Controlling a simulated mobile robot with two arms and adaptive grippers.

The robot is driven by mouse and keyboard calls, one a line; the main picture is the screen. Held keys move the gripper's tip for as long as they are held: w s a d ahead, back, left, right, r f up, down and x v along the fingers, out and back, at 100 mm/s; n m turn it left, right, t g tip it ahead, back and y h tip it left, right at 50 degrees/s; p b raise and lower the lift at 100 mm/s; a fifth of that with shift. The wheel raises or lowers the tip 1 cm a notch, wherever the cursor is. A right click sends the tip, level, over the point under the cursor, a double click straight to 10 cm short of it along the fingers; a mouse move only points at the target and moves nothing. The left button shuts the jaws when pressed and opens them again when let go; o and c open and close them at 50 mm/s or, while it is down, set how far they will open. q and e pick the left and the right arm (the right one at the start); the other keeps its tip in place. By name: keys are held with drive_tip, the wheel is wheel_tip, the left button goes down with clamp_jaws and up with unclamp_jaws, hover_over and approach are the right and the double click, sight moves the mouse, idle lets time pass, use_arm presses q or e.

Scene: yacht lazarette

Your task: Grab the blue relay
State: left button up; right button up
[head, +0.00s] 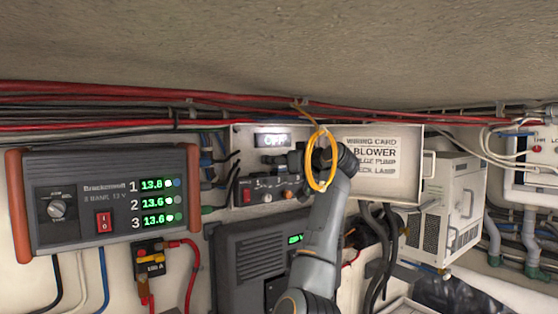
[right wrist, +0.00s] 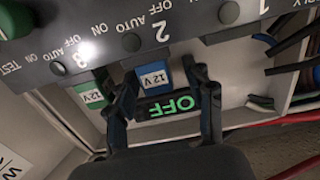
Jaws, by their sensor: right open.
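The blue relay (right wrist: 155,77), a small block with a white "12 V" label, sits in the panel in the right wrist view, upside down there. My right gripper (right wrist: 166,80) is open, with its fingers on either side of the relay; I cannot tell whether they touch it. A green relay (right wrist: 90,92) with a similar label sits left of the left finger. In the head view my right arm reaches up to the open panel box, and its gripper (head: 292,160) is partly hidden by a yellow ring. The relays cannot be made out there. My left gripper is out of view.
The yellow ring (head: 312,168) hangs in front of my right wrist. A lit "OFF" display (right wrist: 170,106) lies between the fingers. The open lid (head: 385,178) is right of the arm, a battery monitor (head: 105,200) left. Red cables (head: 230,125) run above.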

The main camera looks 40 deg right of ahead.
drive_tip(key=shift+s, duration=0.15)
drive_tip(key=c, duration=1.1)
drive_tip(key=shift+r, duration=0.15)
